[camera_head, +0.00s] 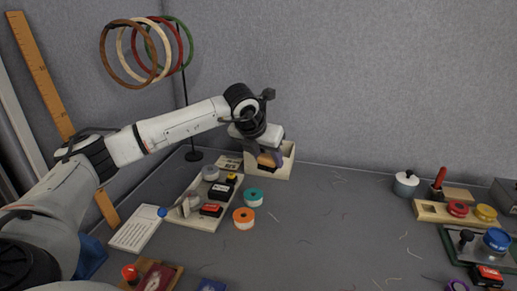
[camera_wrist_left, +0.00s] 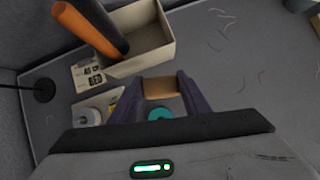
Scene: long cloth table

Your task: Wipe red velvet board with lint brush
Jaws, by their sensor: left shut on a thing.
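My left gripper (camera_head: 266,159) is at the cream open box (camera_head: 287,164) at the back of the table. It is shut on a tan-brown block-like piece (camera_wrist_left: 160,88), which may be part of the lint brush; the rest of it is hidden. In the left wrist view my left gripper (camera_wrist_left: 160,100) points down with the piece between its fingertips, beside the box. A dark red panel (camera_head: 155,278) in a wooden frame, seemingly the velvet board, lies at the bottom edge of the head view, partly cut off. My right gripper is not in view.
A tray of spools and small boxes (camera_head: 180,217) lies left of centre, with teal (camera_head: 253,196) and orange-centred (camera_head: 243,218) spools beside it. An orange-and-black handle (camera_wrist_left: 90,27) rises at the box. Hoops (camera_head: 145,50) hang above. The table's middle has only loose threads.

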